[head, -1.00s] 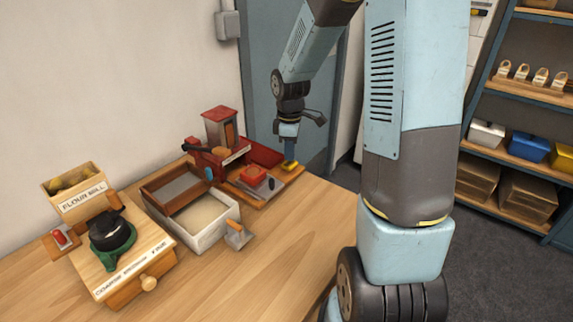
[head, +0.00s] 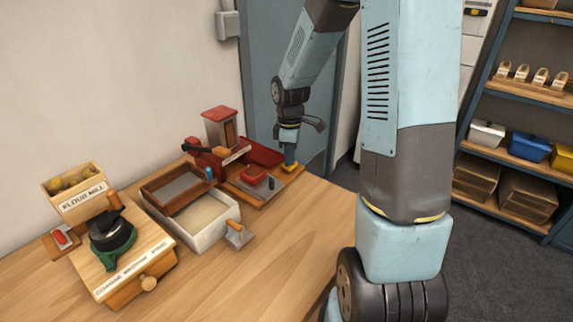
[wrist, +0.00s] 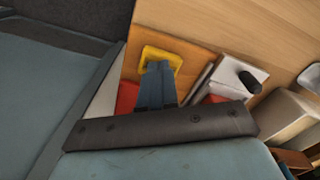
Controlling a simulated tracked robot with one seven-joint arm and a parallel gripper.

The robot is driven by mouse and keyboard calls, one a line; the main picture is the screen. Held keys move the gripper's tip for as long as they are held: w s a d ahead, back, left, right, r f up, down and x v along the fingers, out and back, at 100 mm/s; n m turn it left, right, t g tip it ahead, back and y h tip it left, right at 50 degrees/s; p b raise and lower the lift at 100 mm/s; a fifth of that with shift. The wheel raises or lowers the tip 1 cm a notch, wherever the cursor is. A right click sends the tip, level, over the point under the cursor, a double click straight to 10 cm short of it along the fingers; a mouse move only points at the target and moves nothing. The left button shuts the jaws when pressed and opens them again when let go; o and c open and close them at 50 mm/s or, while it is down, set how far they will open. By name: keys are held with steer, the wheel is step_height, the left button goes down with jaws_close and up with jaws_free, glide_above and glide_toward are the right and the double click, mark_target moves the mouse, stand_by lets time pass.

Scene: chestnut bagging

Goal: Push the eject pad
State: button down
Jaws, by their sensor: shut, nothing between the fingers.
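The eject pad appears to be the yellow pad (head: 291,169) at the right end of the red machine's wooden base, near the table's back edge. My gripper (head: 290,161) points down with its fingers together and empty, its tips at the yellow pad. In the wrist view the yellow square pad (wrist: 176,60) shows around and beyond the fingertips (wrist: 160,68). The tips overlap the pad and look to be in contact or very close; I cannot tell how far it is pressed.
The red machine (head: 262,156) stands left of my gripper. A pale box (head: 203,237) and a flour mill (head: 125,257) stand further left. A small scoop (head: 237,235) lies by the box. The table front (head: 270,260) is clear. Shelves (head: 500,150) stand right.

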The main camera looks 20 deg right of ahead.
steer(key=shift+f, duration=0.3)
step_height(320, 180, up, 8)
stand_by(0.9)
stand_by(0.3)
steer(key=s+r+m+t, duration=0.2)
steer(key=s+r+m, duration=0.4)
steer(key=s, duration=0.6)
steer(key=s+r+m+t, duration=0.3)
steer(key=s+r+m, duration=0.3)
steer(key=s+r, duration=0.4)
steer(key=shift+s+a+r+m+t, duration=0.3)
steer(key=shift+s+a+r+m, duration=0.1)
steer(key=shift+s, duration=0.55)
